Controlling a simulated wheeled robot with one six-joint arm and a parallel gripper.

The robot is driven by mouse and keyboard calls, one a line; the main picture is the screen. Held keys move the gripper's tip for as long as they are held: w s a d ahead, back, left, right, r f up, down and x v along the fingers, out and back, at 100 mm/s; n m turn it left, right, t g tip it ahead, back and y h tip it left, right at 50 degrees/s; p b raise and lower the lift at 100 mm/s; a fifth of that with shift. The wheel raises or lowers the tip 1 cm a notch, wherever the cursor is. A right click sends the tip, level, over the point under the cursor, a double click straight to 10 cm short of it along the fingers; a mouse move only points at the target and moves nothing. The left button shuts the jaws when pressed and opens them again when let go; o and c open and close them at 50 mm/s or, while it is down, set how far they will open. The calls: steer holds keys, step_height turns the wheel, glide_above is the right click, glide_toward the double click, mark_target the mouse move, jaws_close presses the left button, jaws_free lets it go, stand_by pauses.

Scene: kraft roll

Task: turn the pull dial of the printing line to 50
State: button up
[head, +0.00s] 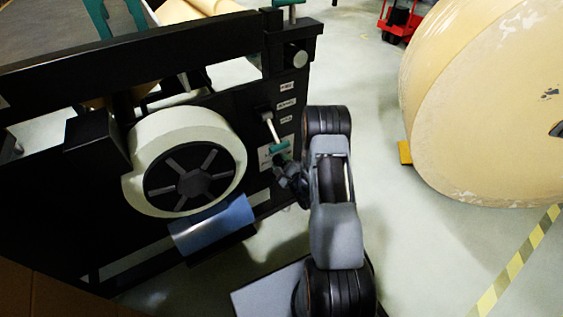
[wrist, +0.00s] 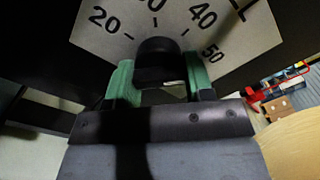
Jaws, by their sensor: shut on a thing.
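The pull dial's pale scale plate (wrist: 250,45) fills the top of the wrist view, with the numbers 20, 40 and 50 readable and a partly cut-off number between 20 and 40. The dial's black knob (wrist: 157,55) stands in front of the plate. My gripper (wrist: 160,88) has its green fingers on either side of the knob and is shut on it. I cannot make out a pointer on the knob. In the head view my gripper (head: 280,152) is at the right end of the machine's dark panel, and the knob cannot be made out there.
The black printing line frame (head: 190,55) carries a white roll (head: 165,133) left of my gripper, with a blue sheet (head: 212,225) below it. A large kraft roll (head: 490,100) stands at the right. Pale floor lies between, with yellow-striped tape (head: 515,262) at the lower right.

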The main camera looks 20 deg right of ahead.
steer(key=shift+m, duration=0.7)
steer(key=o, duration=0.9)
steer(key=s+p, duration=0.1)
steer(key=s, duration=0.3)
steer(key=s+d+p, duration=0.1)
steer(key=s, duration=0.4)
steer(key=s+p, duration=0.1)
steer(key=s, duration=0.3)
steer(key=shift+s+d, duration=0.3)
steer(key=shift+s, duration=0.1)
